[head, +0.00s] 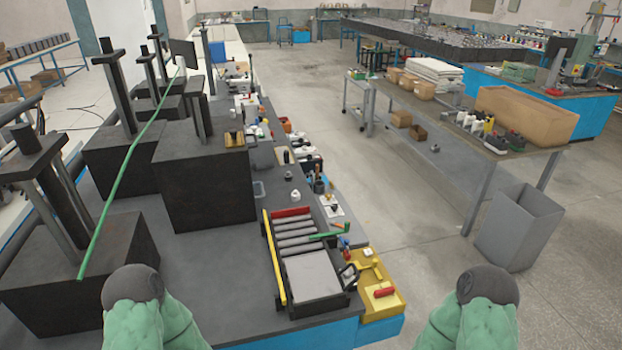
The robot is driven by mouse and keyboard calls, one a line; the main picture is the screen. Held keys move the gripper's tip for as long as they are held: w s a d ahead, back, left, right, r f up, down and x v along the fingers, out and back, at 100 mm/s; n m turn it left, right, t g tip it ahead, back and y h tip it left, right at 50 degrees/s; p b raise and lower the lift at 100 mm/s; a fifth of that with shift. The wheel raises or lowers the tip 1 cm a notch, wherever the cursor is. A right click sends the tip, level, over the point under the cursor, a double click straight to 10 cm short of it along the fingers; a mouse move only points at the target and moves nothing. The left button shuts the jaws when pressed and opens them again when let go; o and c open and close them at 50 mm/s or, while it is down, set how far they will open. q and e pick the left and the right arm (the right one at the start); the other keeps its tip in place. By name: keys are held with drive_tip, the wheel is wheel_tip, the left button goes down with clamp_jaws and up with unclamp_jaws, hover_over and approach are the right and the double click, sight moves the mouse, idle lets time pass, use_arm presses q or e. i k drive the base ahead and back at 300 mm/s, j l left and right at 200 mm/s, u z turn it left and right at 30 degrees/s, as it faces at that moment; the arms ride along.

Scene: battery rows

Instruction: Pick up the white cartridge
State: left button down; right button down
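I cannot tell for sure which thing is the white cartridge. Several small white upright pieces (468,121) stand on the right-hand table, beside a yellow one (488,125). Other small white pieces (295,194) lie along the right edge of the near workbench, too small to make out. Two green arm parts of mine with dark rounded ends show at the bottom left and bottom right. Neither gripper is in view.
The near workbench (200,265) carries dark blocks with posts (205,180), a green rod (125,190), a roller tray (312,275) and a yellow fixture (380,295). A grey bin (518,228) stands beside the right-hand table (400,95). The floor between is clear.

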sight(294, 196)
drive_tip(key=i+l+z, duration=0.25)
drive_tip(key=l, duration=0.2)
drive_tip(key=i+l+z, duration=0.2)
drive_tip(key=l, duration=0.25)
drive_tip(key=i+l+z, duration=0.25)
drive_tip(key=l, duration=0.15)
drive_tip(key=i+l+z, duration=0.7)
drive_tip(key=i, duration=0.25)
drive_tip(key=i+u, duration=0.75)
drive_tip(key=i+l+u, duration=0.15)
drive_tip(key=i+u, duration=0.25)
drive_tip(key=k, duration=0.1)
